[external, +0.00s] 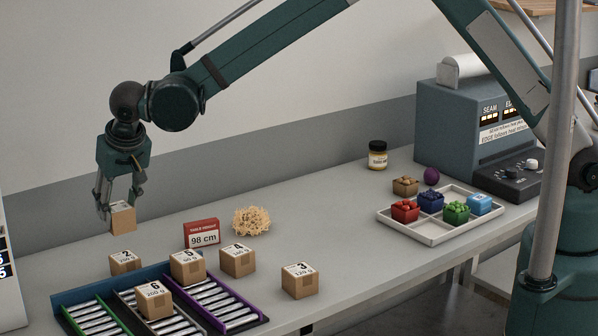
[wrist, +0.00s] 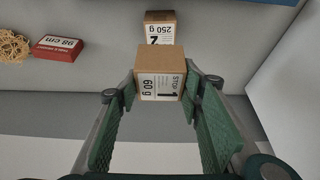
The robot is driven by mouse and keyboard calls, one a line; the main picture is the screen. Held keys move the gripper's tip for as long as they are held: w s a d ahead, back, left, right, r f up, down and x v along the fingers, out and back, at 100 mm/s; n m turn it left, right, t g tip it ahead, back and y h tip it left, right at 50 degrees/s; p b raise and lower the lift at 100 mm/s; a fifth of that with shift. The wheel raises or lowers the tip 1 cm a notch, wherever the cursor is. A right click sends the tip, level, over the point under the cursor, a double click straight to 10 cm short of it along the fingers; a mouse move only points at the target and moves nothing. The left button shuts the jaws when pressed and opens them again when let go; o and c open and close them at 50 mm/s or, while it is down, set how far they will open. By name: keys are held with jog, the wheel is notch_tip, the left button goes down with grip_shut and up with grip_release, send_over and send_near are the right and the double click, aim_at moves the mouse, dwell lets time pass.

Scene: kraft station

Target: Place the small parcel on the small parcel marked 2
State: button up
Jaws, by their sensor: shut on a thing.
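My gripper (external: 119,207) is shut on a small parcel (external: 123,218), a brown box with a white label. In the wrist view my gripper (wrist: 160,88) grips this parcel (wrist: 160,86), and its label reads 1 and 60 g. The parcel marked 2 (external: 125,262) stands on the table at the left, below the held parcel and apart from it. It also shows in the wrist view (wrist: 160,28), beyond the held parcel, with a label reading 250 g. The held parcel covers a little of its near side there.
Parcels marked 4 (external: 238,260) and 3 (external: 300,281) stand to the right. Parcels 5 (external: 187,267) and 6 (external: 154,299) sit on roller lanes (external: 228,304) in front. A red 98 cm sign (external: 202,233) and a shredded-paper heap (external: 251,221) stand behind. The table's middle is clear.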

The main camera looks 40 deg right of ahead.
aim_at(124, 212)
jog(key=shift+f, duration=1.65)
jog(key=shift+f, duration=1.85)
jog(key=shift+f, duration=0.15)
jog(key=o, duration=0.9)
jog(key=shift+v, duration=6.15)
